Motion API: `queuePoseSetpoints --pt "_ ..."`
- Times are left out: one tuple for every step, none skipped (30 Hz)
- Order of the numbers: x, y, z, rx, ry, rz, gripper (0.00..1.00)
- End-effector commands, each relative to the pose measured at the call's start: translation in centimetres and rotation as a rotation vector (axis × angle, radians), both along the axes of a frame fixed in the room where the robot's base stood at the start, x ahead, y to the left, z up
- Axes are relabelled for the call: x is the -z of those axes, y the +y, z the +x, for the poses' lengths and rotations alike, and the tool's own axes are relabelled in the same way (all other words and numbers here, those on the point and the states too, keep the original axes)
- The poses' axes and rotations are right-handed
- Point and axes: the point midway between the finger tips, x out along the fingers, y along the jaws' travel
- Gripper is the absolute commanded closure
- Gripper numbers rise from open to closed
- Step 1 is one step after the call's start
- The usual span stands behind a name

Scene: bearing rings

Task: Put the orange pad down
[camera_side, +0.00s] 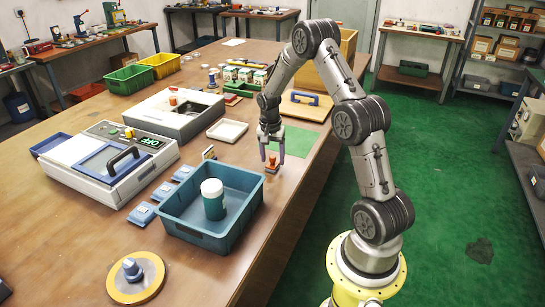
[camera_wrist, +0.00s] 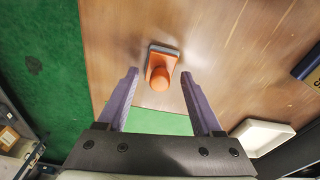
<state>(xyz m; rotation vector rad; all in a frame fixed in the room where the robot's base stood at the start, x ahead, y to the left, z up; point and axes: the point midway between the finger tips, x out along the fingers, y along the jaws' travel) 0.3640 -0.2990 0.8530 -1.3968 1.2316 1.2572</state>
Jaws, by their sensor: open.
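The orange pad (camera_side: 272,163) has a round knob on top and a grey lower edge. It appears to stand upright on the brown table, near the blue bin's far right corner. In the wrist view the pad (camera_wrist: 161,60) lies between and just beyond the fingertips. My gripper (camera_side: 273,158) is open above the pad, with one purple finger on each side of the knob. In the wrist view my gripper (camera_wrist: 160,74) shows a clear gap between each finger and the knob.
A blue bin (camera_side: 180,222) holding a teal jar with a white lid (camera_side: 213,199) stands to the left. A green mat (camera_side: 297,141) lies behind the pad. A white tray (camera_side: 227,130) is at the back left. The table's right edge is close by.

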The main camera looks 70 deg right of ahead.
Motion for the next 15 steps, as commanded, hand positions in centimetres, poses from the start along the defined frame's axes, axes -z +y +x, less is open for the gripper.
queuePoseSetpoints --pt "0.0 0.0 0.0 0.0 0.0 0.0 0.33" --pt "0.0 0.0 0.0 0.0 0.0 0.0 0.33" --pt "-0.1 0.0 0.0 0.0 0.0 0.0 0.33" --pt "-0.1 0.0 0.0 0.0 0.0 -0.001 0.33" --pt "-0.3 0.0 0.0 0.0 -0.001 -0.001 0.33" --pt "-0.5 0.0 0.0 0.0 -0.001 -0.001 0.33" --pt "-0.8 0.0 0.0 0.0 -0.001 -0.001 0.33" --pt "-1.1 0.1 0.1 0.0 -0.002 -0.002 0.33" --pt "-1.7 0.1 0.1 0.0 -0.003 -0.004 0.33" --pt "-2.2 0.2 0.1 0.0 -0.003 -0.004 0.33" --pt "-2.7 0.2 0.1 -0.001 -0.004 -0.003 0.33" --pt "-3.5 0.3 0.1 -0.001 -0.005 -0.004 0.33" --pt "-4.1 0.4 0.1 -0.001 -0.006 -0.004 0.33" --pt "-4.8 0.4 0.1 -0.001 -0.006 -0.004 0.33" --pt "-5.6 0.6 0.1 -0.001 -0.007 -0.004 0.33"
